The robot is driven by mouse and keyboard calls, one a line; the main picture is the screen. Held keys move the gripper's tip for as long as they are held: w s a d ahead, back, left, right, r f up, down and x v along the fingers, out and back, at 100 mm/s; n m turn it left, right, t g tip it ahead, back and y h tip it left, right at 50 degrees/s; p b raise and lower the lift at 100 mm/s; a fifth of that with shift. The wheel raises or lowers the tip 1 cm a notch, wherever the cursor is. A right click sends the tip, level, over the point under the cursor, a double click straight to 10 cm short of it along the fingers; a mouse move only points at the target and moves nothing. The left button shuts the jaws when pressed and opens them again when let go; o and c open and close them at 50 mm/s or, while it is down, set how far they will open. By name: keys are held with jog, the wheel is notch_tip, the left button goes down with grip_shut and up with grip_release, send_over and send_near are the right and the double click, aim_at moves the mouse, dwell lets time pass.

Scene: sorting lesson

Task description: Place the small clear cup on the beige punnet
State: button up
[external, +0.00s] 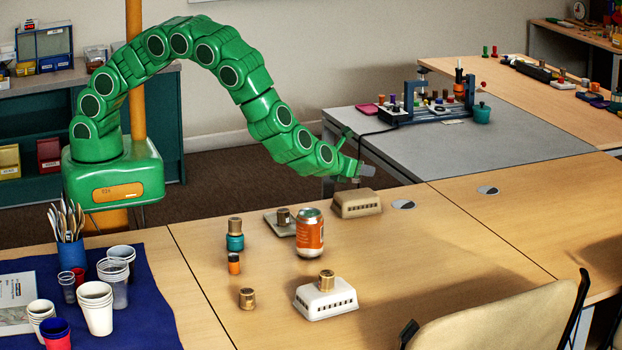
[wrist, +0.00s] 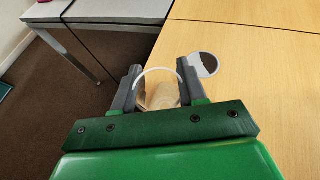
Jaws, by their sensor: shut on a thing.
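My gripper (external: 364,172) is at the end of the green arm, just above the beige punnet (external: 357,204), which sits bottom up near the table's back edge. In the wrist view my gripper (wrist: 158,92) is shut on the small clear cup (wrist: 160,88), whose pale round rim shows between the grey fingers. A beige surface shows through the cup. In the external view the cup is too small and faint to make out, so I cannot tell if it touches the punnet.
An orange can (external: 310,233) stands left of the punnet, near several small cylinders. A white upturned punnet (external: 326,299) with a brown cylinder on top is nearer the front. Cups stand on a blue cloth (external: 150,290) at left. The table right of the beige punnet is mostly clear.

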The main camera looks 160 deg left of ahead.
aim_at(361, 193)
jog(key=shift+w+a+f, duration=0.1)
jog(key=shift+f, duration=1.6)
jog(key=shift+f, duration=0.2)
jog(key=o, duration=1)
jog(key=shift+r, duration=0.1)
jog(key=shift+r, duration=0.15)
jog(key=v, duration=1.2)
